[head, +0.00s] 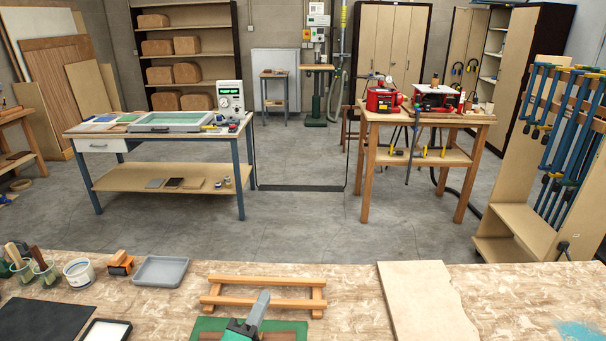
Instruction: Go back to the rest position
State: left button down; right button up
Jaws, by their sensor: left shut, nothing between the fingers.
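My left gripper (263,296) shows at the bottom middle of the head view. Its grey fingers are together and empty, and they point up and to the right. It is in front of a green mat (208,325) that carries brown wooden pieces (290,336). An orange-brown wooden frame (262,281) lies just beyond the fingertips. Most of the left arm is below the picture edge. My right gripper is not in view.
The workbench (350,300) holds a pale board (425,300) at right. Open floor and two tables lie beyond.

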pick_arm(q)
jog(key=s+a+f+n+g+y, duration=0.3)
jog(key=s+a+f+n+g, duration=0.1)
jog(key=a+f+n, duration=0.25)
jog(key=s+a+f+n+g+y, duration=0.4)
jog(key=a+f+n, duration=0.2)
jog(key=f+n, duration=0.2)
jog(key=s+a+f+n+g+h, duration=0.1)
jog(key=s+f+n+g, duration=0.25)
jog(key=s, duration=0.45)
jog(key=s+a+f+n+g, duration=0.25)
jog(key=s+f+g, duration=0.2)
jog(key=s, duration=0.25)
notch_tip(320, 180, down, 32)
jog(key=s+d, duration=0.1)
jog(key=s, duration=0.1)
jog(key=s+a+f+g, duration=0.2)
jog(key=s+a+f, duration=0.1)
jog(key=s+f, duration=1.5)
jog(key=shift+a, duration=0.2)
jog(key=shift+w, duration=0.1)
